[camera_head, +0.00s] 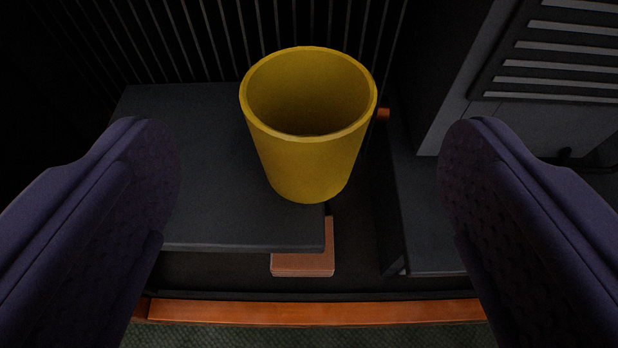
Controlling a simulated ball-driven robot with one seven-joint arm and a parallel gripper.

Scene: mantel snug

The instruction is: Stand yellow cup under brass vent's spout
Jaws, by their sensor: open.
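The yellow cup (312,165) is upright and open at the top, in the middle of the view. It shows in front of the right part of a dark flat slab (215,170); I cannot tell whether it rests on it. My gripper (310,135) is open, with one dark purple finger on each side of the cup and a clear gap to both. A small copper-coloured stub (383,114) shows just right of the cup's rim, partly hidden by the cup. I cannot tell whether it is the brass vent's spout.
A grey box with a slatted grille (555,55) stands at the upper right. Dark vertical bars (215,35) run along the back. A reddish brick-like block (303,262) lies below the slab. An orange-brown edge strip (310,311) crosses the front, with green carpet (310,338) before it.

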